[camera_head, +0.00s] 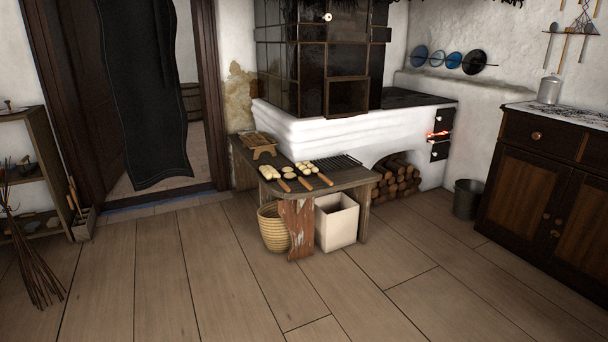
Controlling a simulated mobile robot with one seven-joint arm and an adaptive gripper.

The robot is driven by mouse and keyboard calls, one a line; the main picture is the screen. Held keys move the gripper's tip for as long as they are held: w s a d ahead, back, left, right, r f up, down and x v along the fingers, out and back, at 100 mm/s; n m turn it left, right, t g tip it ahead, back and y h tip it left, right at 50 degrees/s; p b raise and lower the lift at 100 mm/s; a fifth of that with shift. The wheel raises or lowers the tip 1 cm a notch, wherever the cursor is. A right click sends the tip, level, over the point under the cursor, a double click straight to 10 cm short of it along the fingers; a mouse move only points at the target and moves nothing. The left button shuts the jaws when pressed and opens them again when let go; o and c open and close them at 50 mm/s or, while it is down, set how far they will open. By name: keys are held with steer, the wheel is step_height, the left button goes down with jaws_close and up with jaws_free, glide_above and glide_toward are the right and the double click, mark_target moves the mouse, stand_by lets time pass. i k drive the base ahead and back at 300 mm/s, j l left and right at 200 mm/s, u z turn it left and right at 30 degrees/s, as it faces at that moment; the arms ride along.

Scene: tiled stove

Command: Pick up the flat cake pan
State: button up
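A low wooden bench (345,180) stands in front of the tiled stove. On it lie what look like two flat pans with wooden handles, one on the left (273,175) and one on the right (308,170). Both carry several small pale round cakes, and their handles point toward the front right edge of the bench. I cannot tell which one is the flat cake pan. They are small in the view, so their rims are unclear. My gripper is not in view.
A wooden rack (261,148) and a dark metal grate (336,161) are also on the bench. A wicker basket (273,228) and a white box (336,222) stand under it. A bucket (467,199) and cabinet (545,185) are right. The foreground floor (200,285) is clear.

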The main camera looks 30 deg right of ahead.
mark_target(289, 173)
steer(key=i+l+z, duration=0.15)
steer(key=i+l, duration=0.4)
steer(key=l, duration=0.3)
steer(key=i+l+z, duration=0.15)
steer(key=i+l, duration=0.45)
steer(key=l, duration=0.25)
steer(key=i+l+z, duration=0.2)
steer(key=i+l, duration=0.55)
steer(key=i, duration=0.2)
steer(key=i+l, duration=0.15)
steer(key=i, duration=0.15)
